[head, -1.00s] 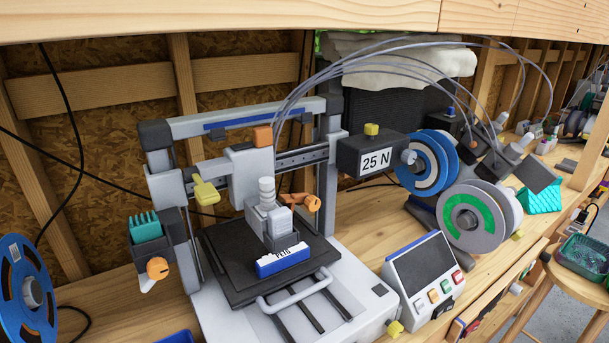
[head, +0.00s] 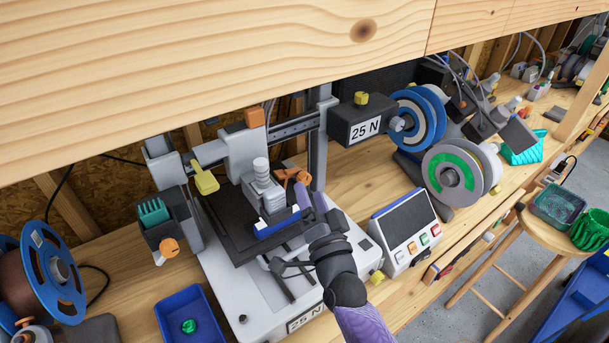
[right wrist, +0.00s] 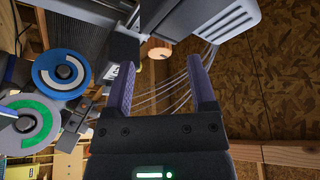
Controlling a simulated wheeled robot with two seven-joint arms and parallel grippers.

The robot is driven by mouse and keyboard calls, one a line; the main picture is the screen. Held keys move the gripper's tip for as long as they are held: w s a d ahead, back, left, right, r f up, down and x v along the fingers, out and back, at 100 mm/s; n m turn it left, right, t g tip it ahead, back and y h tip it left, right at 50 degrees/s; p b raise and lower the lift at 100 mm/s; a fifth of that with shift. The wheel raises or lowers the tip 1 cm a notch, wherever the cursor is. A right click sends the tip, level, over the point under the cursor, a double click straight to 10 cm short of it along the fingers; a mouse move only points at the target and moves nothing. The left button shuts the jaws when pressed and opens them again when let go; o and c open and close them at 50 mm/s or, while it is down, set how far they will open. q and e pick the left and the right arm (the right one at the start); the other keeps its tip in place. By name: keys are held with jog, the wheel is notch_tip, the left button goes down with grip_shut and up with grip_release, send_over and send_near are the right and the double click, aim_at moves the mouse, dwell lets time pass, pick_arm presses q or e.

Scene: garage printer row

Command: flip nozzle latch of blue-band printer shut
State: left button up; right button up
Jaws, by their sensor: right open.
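The printer (head: 225,265) stands on the bench under the wooden shelf, its top beam now hidden by that shelf. Its grey print head (head: 262,190) carries a blue block at its lower front (head: 275,225). An orange lever (head: 297,176) sticks out at the head's right side, and a yellow lever (head: 205,180) at its left; I cannot tell for sure which is the nozzle latch. My right gripper (head: 315,203) is open and empty, close in front of and below the orange lever. In the right wrist view, an orange-tan round part (right wrist: 158,48) shows beyond the open fingers (right wrist: 161,63). My left gripper is out of view.
The shelf edge (head: 220,70) overhangs the printer. A black 25 N box (head: 350,125) and filament spools (head: 455,175) stand to the right, with a control panel (head: 405,225) in front. A blue tray (head: 190,315) and a blue spool (head: 50,270) are at lower left.

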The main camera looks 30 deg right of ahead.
aim_at(306, 182)
jog(key=x, duration=0.4)
jog(key=shift+w, duration=0.3)
